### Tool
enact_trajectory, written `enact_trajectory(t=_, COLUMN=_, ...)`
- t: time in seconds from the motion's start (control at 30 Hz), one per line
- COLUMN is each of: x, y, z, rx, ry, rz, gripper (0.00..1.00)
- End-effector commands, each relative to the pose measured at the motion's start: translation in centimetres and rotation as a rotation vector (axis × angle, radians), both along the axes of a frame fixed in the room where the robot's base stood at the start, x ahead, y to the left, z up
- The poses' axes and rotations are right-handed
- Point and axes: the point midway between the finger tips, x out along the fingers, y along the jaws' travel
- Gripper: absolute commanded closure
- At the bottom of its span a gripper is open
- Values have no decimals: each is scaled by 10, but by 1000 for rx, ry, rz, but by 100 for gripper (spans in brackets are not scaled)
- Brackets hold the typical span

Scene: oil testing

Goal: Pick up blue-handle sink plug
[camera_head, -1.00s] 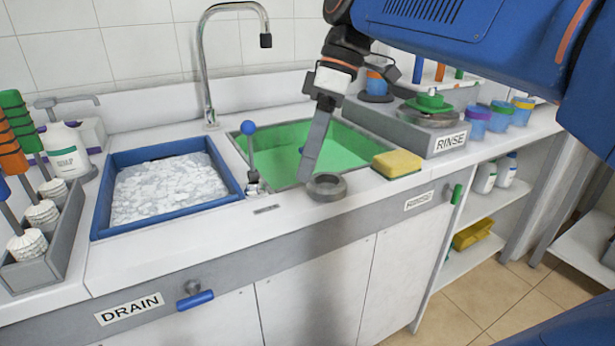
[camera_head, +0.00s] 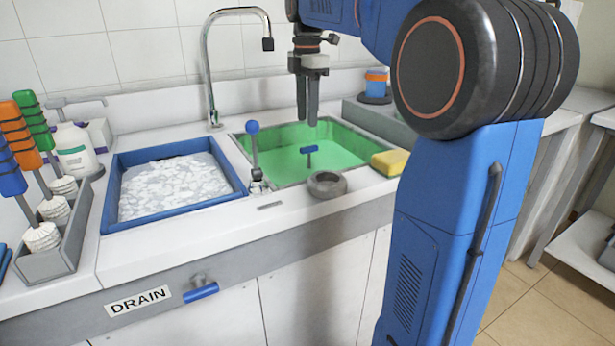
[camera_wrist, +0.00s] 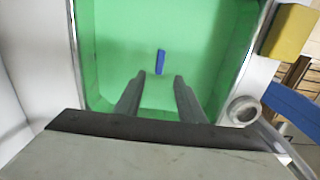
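The sink plug's blue handle (camera_head: 309,149) stands up in the middle of the green sink basin (camera_head: 285,170). Its lower part is hard to make out against the green. In the wrist view the blue handle (camera_wrist: 161,62) lies just beyond and between my fingertips. My gripper (camera_head: 307,122) points down above the sink, with its tips a little above the handle in the head view. In the wrist view my gripper (camera_wrist: 160,76) shows two fingers apart with nothing between them. It is open and not touching the handle.
A blue-headed lever (camera_head: 253,128) stands at the sink's left edge. A grey ring (camera_head: 326,185) sits on the front rim and a yellow sponge (camera_head: 390,162) at the right. A blue tray (camera_head: 113,180) of white pieces lies left.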

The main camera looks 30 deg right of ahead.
Motion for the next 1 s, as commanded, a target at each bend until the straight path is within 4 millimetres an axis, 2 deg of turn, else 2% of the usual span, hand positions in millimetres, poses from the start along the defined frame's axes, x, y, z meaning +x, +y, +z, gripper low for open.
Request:
enact_trajectory(t=0.5, x=-1, y=0, z=-90, rx=2, ry=3, rz=-2, gripper=64)
enact_trajectory(t=0.87, x=-1, y=-2, z=-116, rx=2, ry=3, rz=-3, gripper=64)
enact_trajectory(t=1.0, x=0, y=-6, z=-135, rx=2, ry=4, rz=-3, gripper=64)
